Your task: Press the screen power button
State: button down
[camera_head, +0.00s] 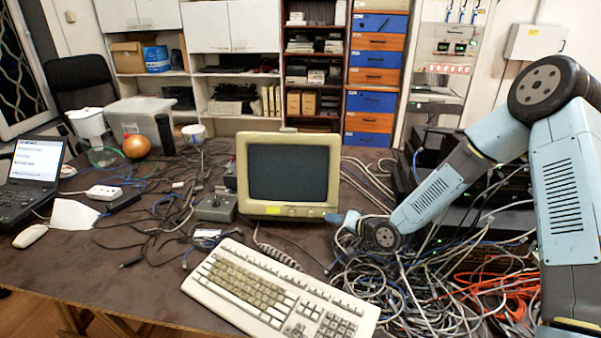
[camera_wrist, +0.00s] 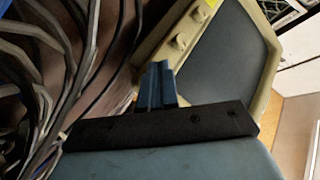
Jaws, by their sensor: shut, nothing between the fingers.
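The screen (camera_head: 289,172) is a small beige CRT monitor with a dark face, standing upright mid-table. Its lower bezel (camera_head: 291,211) carries a yellow label and small controls. In the wrist view the screen (camera_wrist: 228,62) appears tilted, with two round knobs (camera_wrist: 180,42) on the bezel; I cannot tell which control is the power button. My gripper (camera_head: 335,217) is at the screen's lower right corner. Its blue fingers (camera_wrist: 158,78) are shut, empty and pointing toward the bezel near the knobs. I cannot tell whether they touch it.
A tangle of cables (camera_head: 390,285) lies right of the screen, below my arm. A beige keyboard (camera_head: 275,290) lies in front. A joystick box (camera_head: 214,205) stands left of the screen. A laptop (camera_head: 32,172) and a mouse (camera_head: 30,236) are at far left.

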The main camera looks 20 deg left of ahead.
jog(key=shift+s+d+r, duration=0.1)
jog(key=shift+s, duration=0.2)
jog(key=shift+s, duration=0.1)
jog(key=shift+s+d+r, duration=0.3)
jog(key=shift+s, duration=0.6)
jog(key=shift+s+d+r, duration=0.25)
jog(key=shift+s+r, duration=0.05)
jog(key=shift+s, duration=0.55)
jog(key=shift+s+d+r, duration=0.3)
jog(key=shift+s, duration=0.6)
